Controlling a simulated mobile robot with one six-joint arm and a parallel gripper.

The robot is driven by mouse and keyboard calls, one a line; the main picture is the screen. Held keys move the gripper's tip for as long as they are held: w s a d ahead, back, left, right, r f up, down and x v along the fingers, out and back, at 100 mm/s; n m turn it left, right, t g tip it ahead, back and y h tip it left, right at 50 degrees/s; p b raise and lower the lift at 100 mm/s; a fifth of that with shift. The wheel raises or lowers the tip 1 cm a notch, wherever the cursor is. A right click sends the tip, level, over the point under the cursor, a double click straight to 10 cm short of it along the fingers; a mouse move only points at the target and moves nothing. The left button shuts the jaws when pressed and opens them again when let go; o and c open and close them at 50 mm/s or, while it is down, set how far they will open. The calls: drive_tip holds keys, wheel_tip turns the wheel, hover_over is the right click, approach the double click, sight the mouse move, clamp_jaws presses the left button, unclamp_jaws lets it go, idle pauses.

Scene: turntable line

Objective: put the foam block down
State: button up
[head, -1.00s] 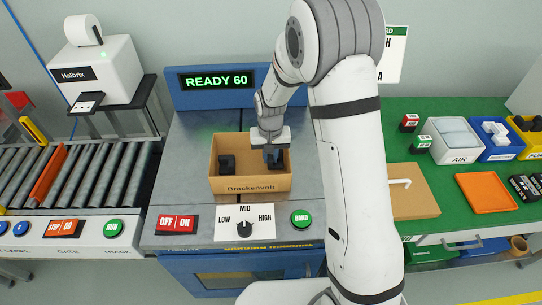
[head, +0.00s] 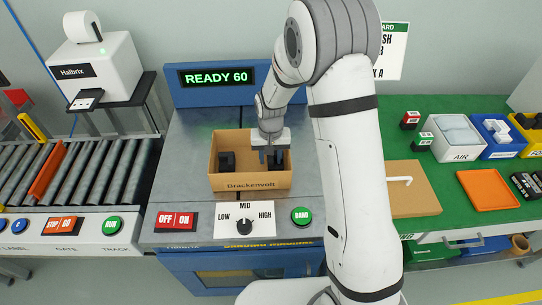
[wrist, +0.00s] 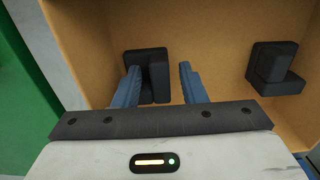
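Two dark foam blocks sit in an open cardboard box on the grey machine top. One foam block (wrist: 159,75) lies on the box floor at the right in the head view, under my gripper (head: 271,157). The other foam block (head: 227,162) is at the left of the box, and at the right in the wrist view (wrist: 274,68). My gripper's blue fingers (wrist: 160,84) are spread around the first block. There is a gap at the right finger; the left finger overlaps the block's edge, and I cannot tell if they touch. The cardboard box (head: 250,183) reads Brackenvolt.
The box walls stand close around my gripper. A control panel (head: 245,221) with a knob and buttons is in front, and a READY 60 display (head: 217,78) behind. A roller conveyor (head: 90,168) is left; a green table (head: 450,190) with trays is right.

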sight(271, 158)
drive_tip(key=shift+r, duration=0.1)
wheel_tip(271, 158, up, 13)
drive_tip(key=s+d+r+t, duration=0.1)
drive_tip(key=s+d+r, duration=0.2)
drive_tip(key=s, duration=0.4)
drive_tip(key=s+d+r, duration=0.3)
drive_tip(key=s+d, duration=0.2)
drive_tip(key=s, duration=0.3)
drive_tip(key=s+d+r+t, duration=0.1)
drive_tip(key=s+d+r, duration=0.2)
drive_tip(key=s, duration=0.5)
drive_tip(key=shift+s+d+r+t+p, duration=0.15)
drive_tip(key=shift+d+r+t+p, duration=0.2)
drive_tip(key=shift+d, duration=0.3)
